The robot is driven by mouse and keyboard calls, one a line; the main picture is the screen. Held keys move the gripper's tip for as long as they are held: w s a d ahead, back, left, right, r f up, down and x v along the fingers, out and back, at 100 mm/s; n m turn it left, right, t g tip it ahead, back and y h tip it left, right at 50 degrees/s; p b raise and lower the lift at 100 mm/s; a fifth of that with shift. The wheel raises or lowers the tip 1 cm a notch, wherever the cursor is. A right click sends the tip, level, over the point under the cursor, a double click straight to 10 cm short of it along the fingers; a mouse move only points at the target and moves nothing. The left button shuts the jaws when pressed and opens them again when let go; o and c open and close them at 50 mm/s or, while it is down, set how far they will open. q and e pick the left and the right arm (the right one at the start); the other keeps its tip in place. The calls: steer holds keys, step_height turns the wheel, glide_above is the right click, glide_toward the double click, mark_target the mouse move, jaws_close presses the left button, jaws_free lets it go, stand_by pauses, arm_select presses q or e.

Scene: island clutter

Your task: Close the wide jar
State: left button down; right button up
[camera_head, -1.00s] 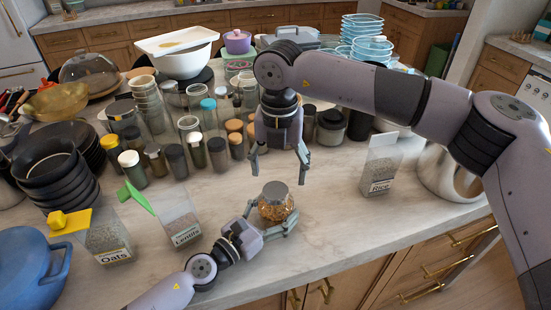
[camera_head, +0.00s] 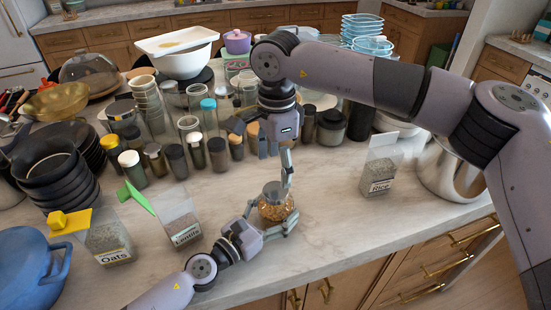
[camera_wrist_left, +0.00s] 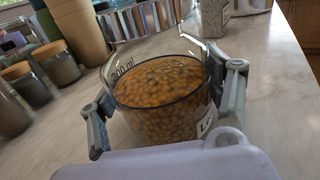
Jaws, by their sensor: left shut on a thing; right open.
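The wide jar (camera_head: 276,211) is clear glass, filled with orange-brown grains, and stands upright on the counter near its front edge. My left gripper (camera_head: 274,222) is shut around the jar's body from the front.
Boxes of lentils (camera_head: 180,217) and oats (camera_head: 108,240) stand to the left, a rice box (camera_head: 380,168) to the right. Several small lidded jars (camera_head: 175,160) crowd behind. A steel bowl (camera_head: 450,178) is at the far right. The counter right of the jar is clear.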

mark_target(276, 190)
steer(key=n, duration=0.6)
steer(key=shift+r, duration=0.25)
steer(key=n, duration=0.6)
steer(key=shift+a+r+n, duration=0.15)
steer(key=shift+n, duration=0.25)
steer(key=shift+f, duration=4.05)
steer(key=shift+c, duration=0.6)
